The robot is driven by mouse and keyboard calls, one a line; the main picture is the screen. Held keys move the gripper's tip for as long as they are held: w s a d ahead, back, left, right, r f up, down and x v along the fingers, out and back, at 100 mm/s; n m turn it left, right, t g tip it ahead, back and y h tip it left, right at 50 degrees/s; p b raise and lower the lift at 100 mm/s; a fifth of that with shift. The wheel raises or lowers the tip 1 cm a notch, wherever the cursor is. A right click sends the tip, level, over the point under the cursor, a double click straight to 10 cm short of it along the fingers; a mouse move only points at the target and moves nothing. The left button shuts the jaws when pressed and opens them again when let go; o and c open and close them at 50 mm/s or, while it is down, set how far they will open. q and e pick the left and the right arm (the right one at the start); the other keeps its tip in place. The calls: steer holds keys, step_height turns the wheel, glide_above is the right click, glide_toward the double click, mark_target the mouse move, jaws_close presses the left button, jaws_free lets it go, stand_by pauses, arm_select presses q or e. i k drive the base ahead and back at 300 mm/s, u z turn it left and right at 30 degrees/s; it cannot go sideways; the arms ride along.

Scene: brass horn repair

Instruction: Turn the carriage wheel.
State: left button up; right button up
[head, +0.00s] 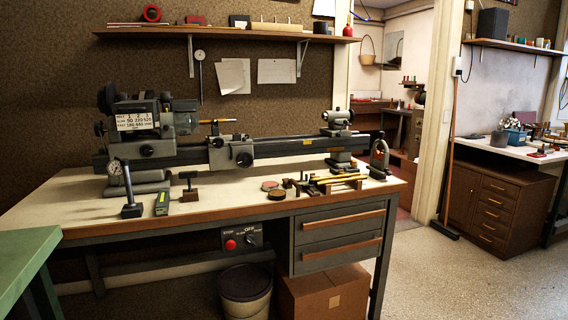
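A grey lathe (290,147) stands along the back of the workbench, against the brown wall. Its carriage (220,154) sits left of the middle of the bed. A small round wheel (243,159) shows on the front of the carriage, at its right side; its handle is too small to make out. A tool with an orange part (212,121) lies level above the carriage. The headstock (146,125) is at the left and the tailstock (338,119) at the right. Neither of my grippers is in view.
On the workbench (75,205) before the lathe stand a dial gauge on a stand (131,210), a small green box (162,203), a T-handled tool (189,186), round tins (277,194) and a wooden rack (340,183). A green table corner (25,255) is at lower left. Floor (450,285) is clear at right.

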mark_target(244, 159)
steer(key=z, duration=0.7)
steer(key=i, duration=0.75)
steer(key=z, duration=0.55)
steer(key=i, duration=0.95)
steer(key=u, duration=0.45)
